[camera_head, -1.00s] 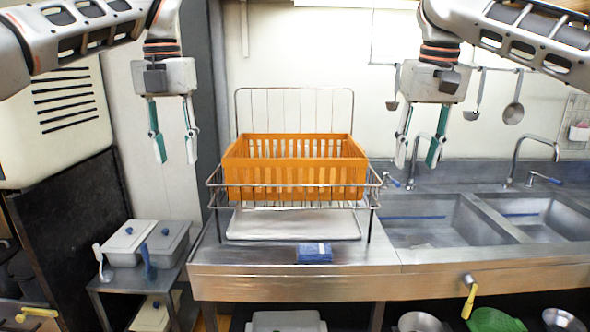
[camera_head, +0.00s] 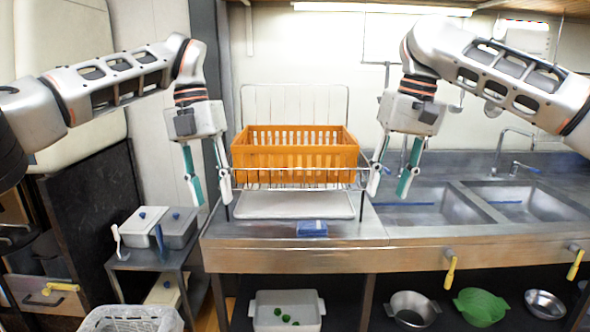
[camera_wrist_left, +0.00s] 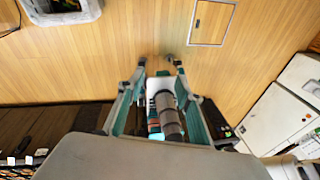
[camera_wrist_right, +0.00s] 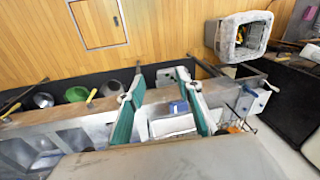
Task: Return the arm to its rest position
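My left gripper (camera_head: 213,200) hangs fingers down, open and empty, in front of and left of the orange basket (camera_head: 295,165). My right gripper (camera_head: 388,192) hangs the same way, open and empty, at the basket's right side in the picture. Both arms reach in from the upper sides with elbows raised. In the left wrist view, the open fingers (camera_wrist_left: 157,66) have wooden floor and part of my own body beyond them. In the right wrist view, the open fingers (camera_wrist_right: 160,93) have the counter below, with nothing between the pads.
The basket sits in a wire rack (camera_head: 290,184) above a white tray (camera_head: 295,205) on the steel counter (camera_head: 250,243). A blue folded cloth (camera_head: 312,228) lies at the front. Sinks (camera_head: 440,208) are at right, lidded containers (camera_head: 140,228) at left, and a white crate (camera_head: 130,318) at lower left.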

